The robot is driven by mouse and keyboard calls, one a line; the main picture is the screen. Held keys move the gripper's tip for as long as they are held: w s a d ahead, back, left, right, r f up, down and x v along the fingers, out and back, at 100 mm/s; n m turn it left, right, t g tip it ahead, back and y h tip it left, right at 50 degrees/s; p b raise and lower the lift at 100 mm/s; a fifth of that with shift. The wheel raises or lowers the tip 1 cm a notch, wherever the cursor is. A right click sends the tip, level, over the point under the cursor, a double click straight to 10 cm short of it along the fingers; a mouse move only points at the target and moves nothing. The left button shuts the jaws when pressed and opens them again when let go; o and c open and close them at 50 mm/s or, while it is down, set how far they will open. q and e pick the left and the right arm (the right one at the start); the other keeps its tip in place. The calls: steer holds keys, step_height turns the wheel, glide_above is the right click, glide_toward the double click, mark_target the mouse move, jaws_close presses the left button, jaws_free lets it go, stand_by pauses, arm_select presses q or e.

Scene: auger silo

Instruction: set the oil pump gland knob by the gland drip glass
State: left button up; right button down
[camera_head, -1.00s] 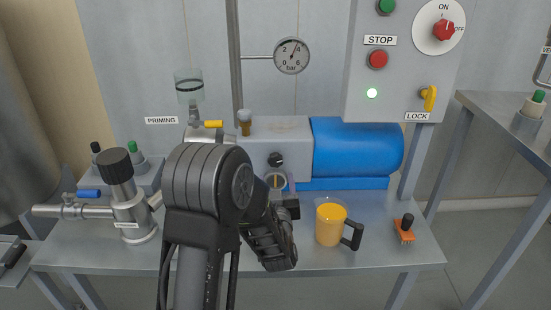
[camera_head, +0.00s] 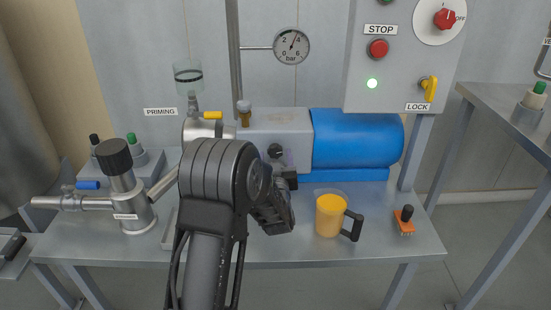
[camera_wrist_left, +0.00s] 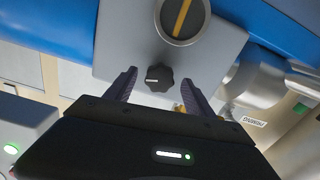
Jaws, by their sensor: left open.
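The black gland knob (camera_head: 276,150) sits on the grey front of the oil pump (camera_head: 262,128). In the left wrist view, the knob (camera_wrist_left: 159,79) has a white pointer line. My left gripper (camera_wrist_left: 160,77) is open, with one finger on each side of the knob in that view; contact cannot be told. In the head view, my left gripper (camera_head: 287,177) is just below the knob. The round gland drip glass (camera_wrist_left: 182,18) shows a yellow oil streak in the left wrist view; in the head view my gripper hides most of it. My right gripper is not in view.
A jug of yellow oil (camera_head: 331,216) and an orange brush (camera_head: 404,221) stand on the bench to the right. The blue motor (camera_head: 357,143) adjoins the pump. A valve with a black cap (camera_head: 115,157) is at left. The gauge (camera_head: 291,46) hangs above.

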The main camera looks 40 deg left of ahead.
arm_select(q)
steer(key=shift+w+a, duration=0.15)
steer(key=shift+w, duration=0.05)
steer(key=shift+c, duration=0.2)
jaws_close()
stand_by(0.4)
